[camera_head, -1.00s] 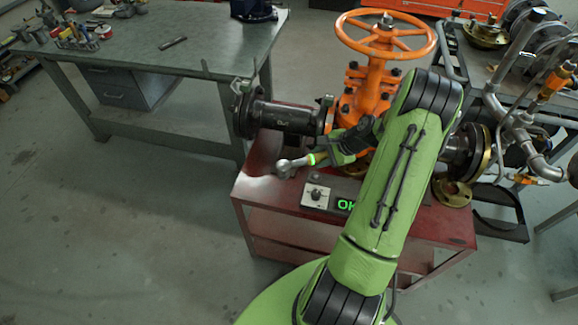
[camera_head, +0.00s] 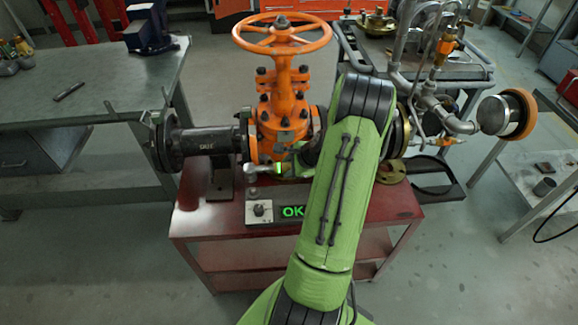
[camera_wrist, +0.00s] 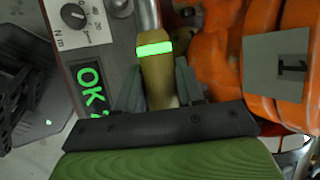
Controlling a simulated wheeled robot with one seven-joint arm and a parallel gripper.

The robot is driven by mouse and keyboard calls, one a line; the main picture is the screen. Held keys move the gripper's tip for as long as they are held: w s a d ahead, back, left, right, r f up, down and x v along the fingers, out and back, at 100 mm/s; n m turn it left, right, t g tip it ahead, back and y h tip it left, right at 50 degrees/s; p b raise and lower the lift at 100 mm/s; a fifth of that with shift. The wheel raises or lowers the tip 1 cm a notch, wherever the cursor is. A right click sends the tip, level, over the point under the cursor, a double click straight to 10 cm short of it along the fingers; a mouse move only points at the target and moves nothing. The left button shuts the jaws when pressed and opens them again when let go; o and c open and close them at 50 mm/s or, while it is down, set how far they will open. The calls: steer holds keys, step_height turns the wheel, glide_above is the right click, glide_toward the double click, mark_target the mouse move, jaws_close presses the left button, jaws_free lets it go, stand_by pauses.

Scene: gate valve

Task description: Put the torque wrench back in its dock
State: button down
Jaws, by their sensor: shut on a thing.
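My gripper (camera_wrist: 158,88) is shut on the torque wrench (camera_wrist: 158,78), around its tan handle below a lit green band. In the head view the wrench (camera_head: 280,169) lies roughly level above the red stand, low in front of the orange valve, with its metal head to the left. My arm hides much of my gripper there.
The orange gate valve (camera_head: 284,100) with its dark flanged pipe (camera_head: 205,140) stands close behind the wrench. A control box showing green "OK" (camera_head: 292,212) sits on the red stand (camera_head: 225,216). The grey workbench (camera_head: 60,110) is at left, with open floor in front.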

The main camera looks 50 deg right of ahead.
steer(key=shift+f+b, duration=2.5)
steer(key=shift+f, duration=1.05)
steer(key=c, duration=0.8)
jaws_free()
steer(key=shift+o, duration=1)
steer(key=d+p+v, duration=0.1)
steer(key=p+v, duration=0.3)
steer(key=v, duration=1.1)
steer(key=shift+s+a+r+p, duration=0.25)
steer(key=shift+a+r+p, duration=0.1)
steer(key=shift+a, duration=0.1)
